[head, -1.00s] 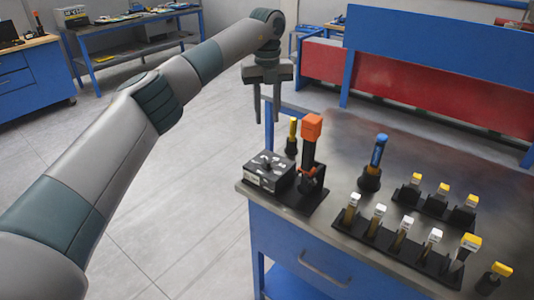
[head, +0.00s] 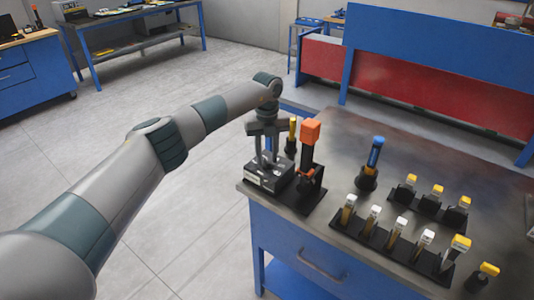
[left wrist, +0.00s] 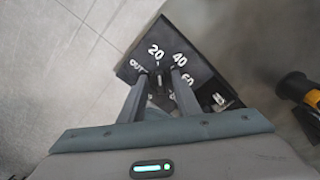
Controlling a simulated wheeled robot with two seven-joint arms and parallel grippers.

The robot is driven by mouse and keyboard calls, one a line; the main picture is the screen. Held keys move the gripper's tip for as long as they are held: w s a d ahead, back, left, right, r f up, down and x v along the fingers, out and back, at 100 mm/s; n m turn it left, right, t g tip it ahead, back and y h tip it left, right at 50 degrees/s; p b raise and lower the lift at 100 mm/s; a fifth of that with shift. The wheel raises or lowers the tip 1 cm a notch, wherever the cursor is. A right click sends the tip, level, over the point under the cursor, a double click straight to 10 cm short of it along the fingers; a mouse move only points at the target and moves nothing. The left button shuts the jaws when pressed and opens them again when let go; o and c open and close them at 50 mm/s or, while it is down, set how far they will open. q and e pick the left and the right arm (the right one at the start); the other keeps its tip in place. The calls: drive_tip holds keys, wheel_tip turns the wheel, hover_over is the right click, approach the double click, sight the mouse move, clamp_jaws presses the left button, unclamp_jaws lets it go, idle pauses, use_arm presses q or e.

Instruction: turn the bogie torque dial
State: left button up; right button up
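The torque dial is a black box (head: 263,183) with white markings at the left corner of the workbench. In the left wrist view its dial face (left wrist: 195,65) shows OUT, 20, 40 and 60, and part of a dark knob (left wrist: 160,82) with a pointer near 20. My left gripper (head: 265,160) points down at the top of the box. In the left wrist view its two fingers (left wrist: 159,80) stand apart, one on each side of the knob; I cannot tell whether they touch it. The knob is mostly hidden by the gripper. My right gripper is not in view.
Right beside the box stands an orange-topped black tool (head: 309,135), with a yellow-handled tool (head: 292,135) behind. A blue-handled tool (head: 375,155) and racks of yellow- and white-topped tools (head: 395,240) stand further right. The bench top (head: 345,130) is clear behind them.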

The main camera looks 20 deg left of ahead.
use_arm(q)
drive_tip(key=shift+f, duration=0.1)
drive_tip(key=shift+c, duration=0.3)
clamp_jaws()
